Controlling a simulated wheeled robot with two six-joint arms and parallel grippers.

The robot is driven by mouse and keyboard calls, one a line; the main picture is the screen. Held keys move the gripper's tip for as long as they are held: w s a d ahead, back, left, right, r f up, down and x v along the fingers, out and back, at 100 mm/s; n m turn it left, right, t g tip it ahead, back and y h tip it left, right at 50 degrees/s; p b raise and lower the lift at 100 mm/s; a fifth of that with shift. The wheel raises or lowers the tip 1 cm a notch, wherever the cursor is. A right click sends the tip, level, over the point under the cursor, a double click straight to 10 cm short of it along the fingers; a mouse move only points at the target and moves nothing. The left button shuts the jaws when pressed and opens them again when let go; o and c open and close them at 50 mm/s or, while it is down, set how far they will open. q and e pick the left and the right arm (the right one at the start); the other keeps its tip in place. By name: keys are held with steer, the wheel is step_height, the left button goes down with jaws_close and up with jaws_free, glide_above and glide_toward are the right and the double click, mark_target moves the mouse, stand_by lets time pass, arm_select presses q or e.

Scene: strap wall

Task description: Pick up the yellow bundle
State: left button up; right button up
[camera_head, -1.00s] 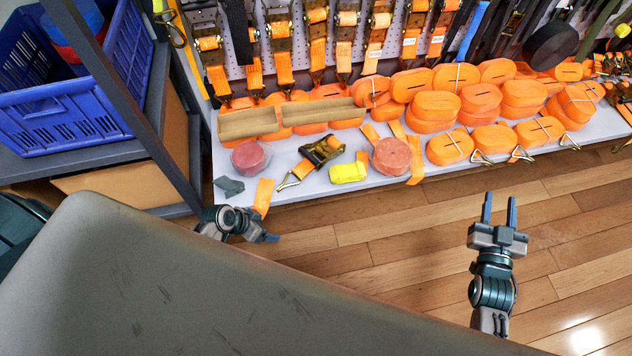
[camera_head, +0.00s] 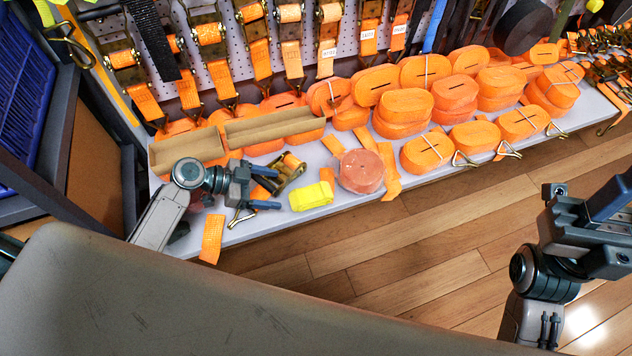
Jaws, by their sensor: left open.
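The yellow bundle (camera_head: 311,196) lies on the light grey shelf near its front edge, just left of a round reddish roll (camera_head: 361,171). My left gripper (camera_head: 279,189) is open and empty. Its two blue fingers point right toward the bundle, with a small gap between fingertips and bundle in the picture. It partly covers a ratchet buckle (camera_head: 290,170) with an orange strap. My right gripper (camera_head: 608,205) is at the right edge, over the wooden floor and away from the bundle. Its fingers are cut off or seen edge-on.
Orange strap rolls (camera_head: 404,106) are stacked behind and right of the bundle. A cardboard tray (camera_head: 275,128) lies behind my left gripper. Ratchet straps hang on the pegboard (camera_head: 350,62). A blue crate (camera_head: 22,100) stands at the left. The floor (camera_head: 430,220) before the shelf is clear.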

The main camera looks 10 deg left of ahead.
mark_target(310, 193)
arm_select(q)
steer(key=b+x, duration=0.1)
steer(key=x, duration=0.3)
steer(key=shift+w+d+f, duration=0.1)
steer(key=shift+w+d, duration=0.1)
steer(key=shift+d, duration=0.1)
steer(key=shift+b+x, duration=0.8)
steer(key=shift+x, duration=2.2)
steer(key=shift+w+a+f, duration=0.1)
steer(key=shift+a, duration=0.05)
steer(key=shift+c, duration=0.5)
steer(key=c, duration=1.1)
